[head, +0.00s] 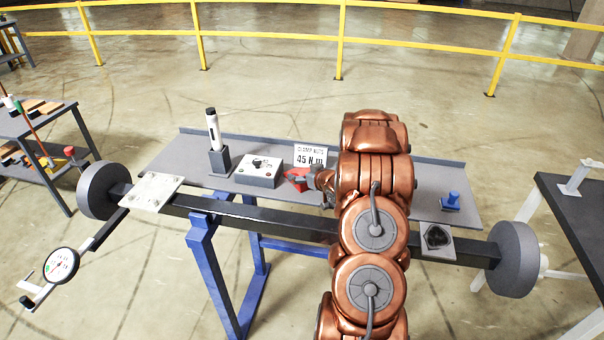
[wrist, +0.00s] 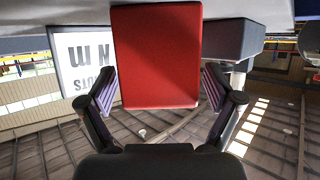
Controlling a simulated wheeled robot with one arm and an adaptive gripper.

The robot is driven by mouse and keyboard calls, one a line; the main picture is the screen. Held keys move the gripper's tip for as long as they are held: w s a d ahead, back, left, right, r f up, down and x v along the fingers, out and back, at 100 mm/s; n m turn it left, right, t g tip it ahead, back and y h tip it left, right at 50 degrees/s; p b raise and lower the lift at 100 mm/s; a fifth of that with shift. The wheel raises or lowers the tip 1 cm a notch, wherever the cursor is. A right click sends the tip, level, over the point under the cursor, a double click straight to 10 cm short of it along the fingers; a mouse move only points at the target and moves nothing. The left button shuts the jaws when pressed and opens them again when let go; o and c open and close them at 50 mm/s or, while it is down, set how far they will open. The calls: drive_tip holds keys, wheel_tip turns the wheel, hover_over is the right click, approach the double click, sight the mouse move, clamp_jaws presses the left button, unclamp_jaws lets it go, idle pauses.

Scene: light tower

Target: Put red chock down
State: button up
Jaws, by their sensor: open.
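The red chock (head: 297,174) sits on the grey shelf (head: 400,180) behind the dark beam, beside the white switch box and in front of the sign card. In the wrist view, the chock (wrist: 158,55) fills the middle, its top end against the grey surface at the upper edge. My gripper (wrist: 160,90) is open, with one finger on each side of the chock and narrow gaps showing. In the head view my gripper (head: 308,182) is at the chock's right side, partly hidden by my copper arm.
The "45 N m" card (head: 310,156) stands just behind the chock. The switch box (head: 258,170) and a pen-like tool in a holder (head: 215,140) stand to the left. A blue piece (head: 450,201) is at the shelf's right. The dark beam (head: 270,217) runs in front.

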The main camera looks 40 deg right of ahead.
drive_tip(key=shift+b+v, duration=1.05)
drive_tip(key=shift+v, duration=2.3)
drive_tip(key=shift+r, duration=0.1)
